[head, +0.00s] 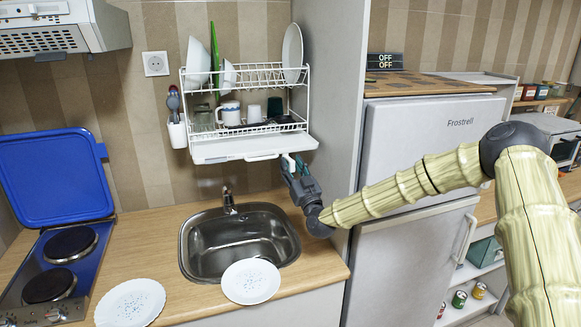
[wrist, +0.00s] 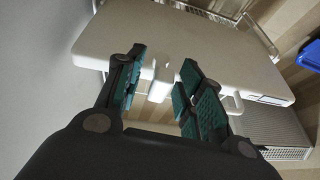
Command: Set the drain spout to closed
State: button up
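The drain spout (head: 287,164) is a small white piece at the front right corner of the dish rack's white drip tray (head: 240,152). In the wrist view, the spout (wrist: 160,78) hangs from the tray's edge, between the fingers. My gripper (head: 293,170) is at that corner, just below and beside the tray. In the wrist view, my gripper (wrist: 161,92) is open, with teal pads on either side of the spout and gaps visible. I cannot tell clearly whether either finger touches it. My gripper partly hides the spout in the head view.
The wire dish rack (head: 245,75) holds plates, a mug and glasses above the tray. A grey side panel (head: 330,90) stands close to the right of my gripper. The sink (head: 235,240) and two plates (head: 251,281) lie below. A blue-lidded hob (head: 55,180) is at left.

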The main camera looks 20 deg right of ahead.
grip_shut()
jog(key=y+b, duration=0.1)
jog(key=n+y+b, duration=0.1)
jog(key=b, duration=0.1)
jog(key=shift+w+d+f, duration=0.1)
jog(key=shift+d+f, duration=0.05)
jog(key=shift+d, duration=0.25)
jog(key=n+y+b, duration=0.1)
jog(key=n+g+y+b, duration=0.1)
jog(key=y, duration=0.1)
jog(key=shift+d+y+b, duration=0.3)
jog(key=shift+d+b, duration=0.05)
grip_release()
